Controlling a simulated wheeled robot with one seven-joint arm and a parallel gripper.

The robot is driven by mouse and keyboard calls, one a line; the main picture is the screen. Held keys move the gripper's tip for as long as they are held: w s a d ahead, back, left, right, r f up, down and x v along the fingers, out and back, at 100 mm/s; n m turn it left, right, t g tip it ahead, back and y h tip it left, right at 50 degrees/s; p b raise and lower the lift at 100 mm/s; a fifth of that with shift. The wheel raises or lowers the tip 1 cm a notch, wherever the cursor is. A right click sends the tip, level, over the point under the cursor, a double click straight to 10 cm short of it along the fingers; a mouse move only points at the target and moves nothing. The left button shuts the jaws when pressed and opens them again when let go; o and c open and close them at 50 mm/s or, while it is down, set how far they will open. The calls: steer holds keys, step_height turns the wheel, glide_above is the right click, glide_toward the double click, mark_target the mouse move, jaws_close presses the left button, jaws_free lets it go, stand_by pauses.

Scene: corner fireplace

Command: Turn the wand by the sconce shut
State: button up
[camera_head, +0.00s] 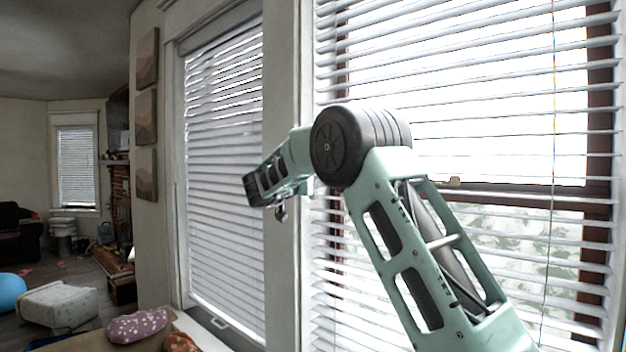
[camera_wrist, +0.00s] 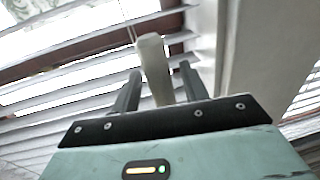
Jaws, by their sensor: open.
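In the wrist view a pale, cream-white wand (camera_wrist: 153,55) hangs in front of blind slats, with a thin cord above it. My gripper (camera_wrist: 160,69) is open, with one dark finger on each side of the wand. The wand's lower end lies between the fingers; I cannot tell whether either finger touches it. In the head view my arm crosses the window, and my fingers and the wand cannot be made out. No sconce shows in either view.
A large blind (camera_head: 480,55) with open slats covers the right window. A narrower blind (camera_head: 225,190) hangs left of the white casing (camera_head: 283,80). A patterned cushion (camera_head: 137,325) lies at the lower left. A white ottoman (camera_head: 58,303) stands farther back.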

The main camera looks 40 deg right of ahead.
steer(key=shift+d, duration=0.2)
steer(key=c, duration=0.9)
steer(key=shift+c, duration=0.2)
